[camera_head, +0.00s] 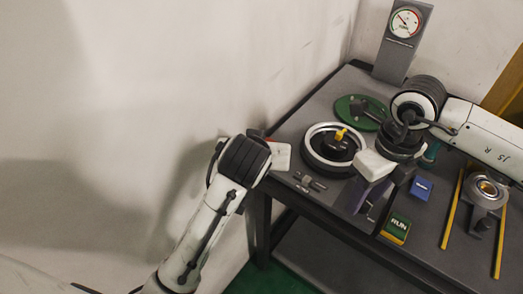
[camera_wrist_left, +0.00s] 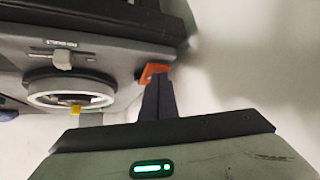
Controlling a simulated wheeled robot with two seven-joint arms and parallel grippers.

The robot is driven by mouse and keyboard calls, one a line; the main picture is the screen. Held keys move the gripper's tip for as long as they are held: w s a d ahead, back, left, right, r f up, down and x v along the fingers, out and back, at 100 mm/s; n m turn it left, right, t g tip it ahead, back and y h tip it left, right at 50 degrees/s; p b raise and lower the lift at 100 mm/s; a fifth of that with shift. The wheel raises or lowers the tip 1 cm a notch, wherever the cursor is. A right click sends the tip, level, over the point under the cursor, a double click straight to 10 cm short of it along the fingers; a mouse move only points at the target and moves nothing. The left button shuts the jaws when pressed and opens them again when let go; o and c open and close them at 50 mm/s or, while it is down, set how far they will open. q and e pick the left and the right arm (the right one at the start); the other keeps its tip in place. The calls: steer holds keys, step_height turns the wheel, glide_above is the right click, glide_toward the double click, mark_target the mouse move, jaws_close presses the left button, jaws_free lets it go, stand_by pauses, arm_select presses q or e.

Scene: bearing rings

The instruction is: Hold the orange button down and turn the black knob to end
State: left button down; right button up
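The orange button (camera_wrist_left: 153,73) shows in the left wrist view at the table's edge. My left gripper (camera_wrist_left: 158,82) is shut and empty, its dark fingers overlapping the button's lower edge; I cannot tell whether it is pressed. In the head view, the left hand hides most of the button. The black knob (camera_head: 335,151), with a yellow mark, sits inside a white-rimmed ring on the table; part of the ring also shows in the left wrist view. My right gripper (camera_head: 367,207) points down to the right of the knob, apart from it. Its fingers look parted and empty.
A gauge (camera_head: 405,23) stands at the back of the table. A green round plate (camera_head: 346,106) lies behind the ring. A slider (camera_head: 310,183) is in front. A blue block (camera_head: 421,188), a green RUN box (camera_head: 396,227) and a bearing (camera_head: 487,188) between yellow strips lie right.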

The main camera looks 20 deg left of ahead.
steer(key=n, duration=0.5)
steer(key=shift+n, duration=0.3)
steer(key=n, duration=0.5)
steer(key=shift+n, duration=0.4)
steer(key=n, duration=0.4)
steer(key=shift+n, duration=0.3)
steer(key=n, duration=0.4)
steer(key=c, duration=0.7)
steer(key=m, duration=0.4)
steer(key=shift+d, duration=0.1)
steer(key=o, duration=0.7)
